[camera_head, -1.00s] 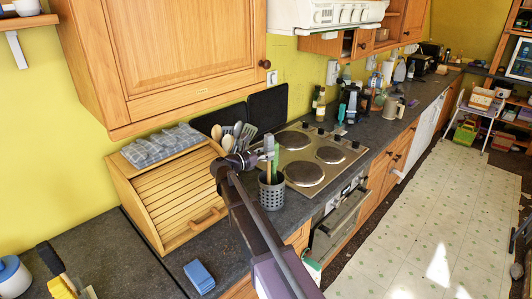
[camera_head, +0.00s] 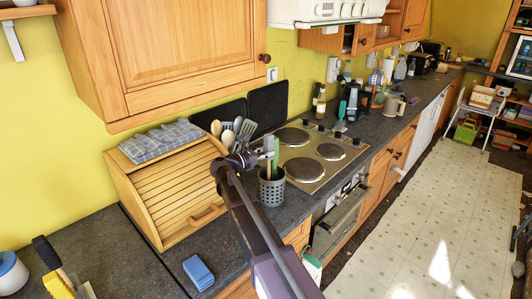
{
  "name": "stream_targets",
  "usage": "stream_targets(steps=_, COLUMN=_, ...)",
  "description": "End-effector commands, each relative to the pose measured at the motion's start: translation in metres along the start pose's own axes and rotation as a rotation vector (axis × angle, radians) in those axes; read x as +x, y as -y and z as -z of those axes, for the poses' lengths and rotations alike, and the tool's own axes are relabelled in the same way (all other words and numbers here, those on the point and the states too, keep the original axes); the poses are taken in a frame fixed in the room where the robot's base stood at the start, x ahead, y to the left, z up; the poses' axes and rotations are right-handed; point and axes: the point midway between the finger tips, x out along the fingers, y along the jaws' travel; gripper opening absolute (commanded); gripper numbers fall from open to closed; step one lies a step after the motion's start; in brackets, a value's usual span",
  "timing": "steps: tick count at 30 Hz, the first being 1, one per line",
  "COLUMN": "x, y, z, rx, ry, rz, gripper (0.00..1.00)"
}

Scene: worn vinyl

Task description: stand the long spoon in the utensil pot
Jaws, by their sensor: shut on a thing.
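The utensil pot (camera_head: 271,191) is a dark grey perforated cylinder standing upright on the worktop, just left of the hob's front corner. My gripper (camera_head: 260,156) is above the pot's left rim, shut on a slim upright utensil with a grey top (camera_head: 268,145), which I take to be the long spoon. Its lower part runs down toward the pot's mouth. A green-handled utensil (camera_head: 276,148) stands close beside it, over the pot. I cannot tell how deep the held one reaches, nor whether it touches the pot's floor. My arm hides part of the worktop in front.
Several spoons and spatulas (camera_head: 228,138) stand behind my gripper. A wooden bread bin (camera_head: 170,195) with a folded cloth on top is on the left. The hob (camera_head: 318,155) is on the right. A blue sponge stack (camera_head: 198,273) lies near the front edge. A wall cupboard (camera_head: 165,55) hangs above.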

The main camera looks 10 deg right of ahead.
Motion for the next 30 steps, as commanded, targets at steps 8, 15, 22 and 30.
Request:
stream_targets(steps=8, x=0.0002, y=0.0000, z=0.0070, rx=0.000, ry=0.000, rz=0.000, gripper=0.00)
stream_targets(steps=15, x=0.0003, y=0.0000, z=0.0101, rx=0.000, ry=0.000, rz=0.000, gripper=0.49)
stream_targets(steps=22, x=0.0003, y=0.0000, z=0.0098, rx=0.000, ry=0.000, rz=0.000, gripper=0.80)
stream_targets(steps=30, x=0.0000, y=0.0000, z=0.0099, rx=0.000, ry=0.000, rz=0.000, gripper=0.80)
